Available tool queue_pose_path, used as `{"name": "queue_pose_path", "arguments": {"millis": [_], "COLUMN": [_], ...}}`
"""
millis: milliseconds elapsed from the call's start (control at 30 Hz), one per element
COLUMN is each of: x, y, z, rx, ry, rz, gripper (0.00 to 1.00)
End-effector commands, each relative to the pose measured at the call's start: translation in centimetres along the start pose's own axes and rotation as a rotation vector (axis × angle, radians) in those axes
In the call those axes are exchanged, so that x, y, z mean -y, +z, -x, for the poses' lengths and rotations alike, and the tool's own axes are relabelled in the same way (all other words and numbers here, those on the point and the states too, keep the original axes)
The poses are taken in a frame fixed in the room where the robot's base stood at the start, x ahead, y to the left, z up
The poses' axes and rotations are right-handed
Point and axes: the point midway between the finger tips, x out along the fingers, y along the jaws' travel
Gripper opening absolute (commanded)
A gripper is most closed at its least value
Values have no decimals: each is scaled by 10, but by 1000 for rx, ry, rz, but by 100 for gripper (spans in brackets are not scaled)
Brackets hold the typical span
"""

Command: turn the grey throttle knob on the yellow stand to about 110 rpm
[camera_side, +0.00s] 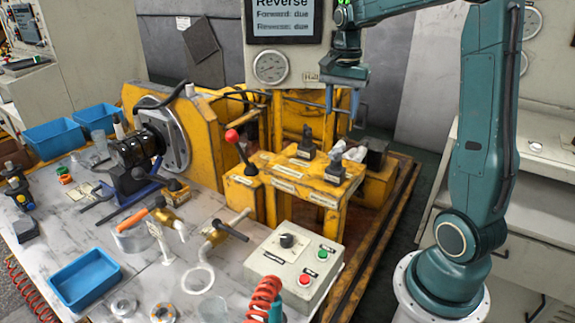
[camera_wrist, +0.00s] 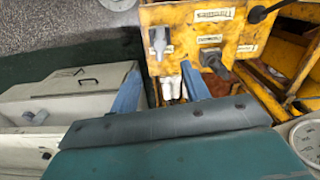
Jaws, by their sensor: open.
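The yellow stand (camera_side: 315,190) is right of centre in the side view, with several white labels on its top. Two grey knobs with upright handles sit on it: one farther back (camera_side: 306,142), one nearer the front right (camera_side: 335,168). I cannot read which is the throttle. My gripper (camera_side: 341,102) hangs open and empty above the stand's back right, its blue fingers pointing down and clear of both knobs. In the wrist view the open fingers (camera_wrist: 158,84) reach toward the stand top (camera_wrist: 225,32), where one knob (camera_wrist: 158,42) and another (camera_wrist: 212,60) show.
A screen (camera_side: 284,20) reads "Reverse", with Forward and Reverse both "due"; a round gauge (camera_side: 270,67) is below it. A red-ball lever (camera_side: 233,137) stands left of the knobs. White objects (camera_side: 353,153) lie just right. A control box (camera_side: 292,268) is in front.

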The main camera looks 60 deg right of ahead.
Motion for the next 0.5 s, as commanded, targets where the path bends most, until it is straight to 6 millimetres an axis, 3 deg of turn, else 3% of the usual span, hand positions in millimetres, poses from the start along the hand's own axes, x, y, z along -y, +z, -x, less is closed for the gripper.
{"name": "queue_pose_path", "arguments": {"millis": [200,500], "x": [0,0], "y": [0,0], "z": [17,20], "rx": [0,0], "ry": [0,1], "rz": [0,0], "gripper": [46,46]}}
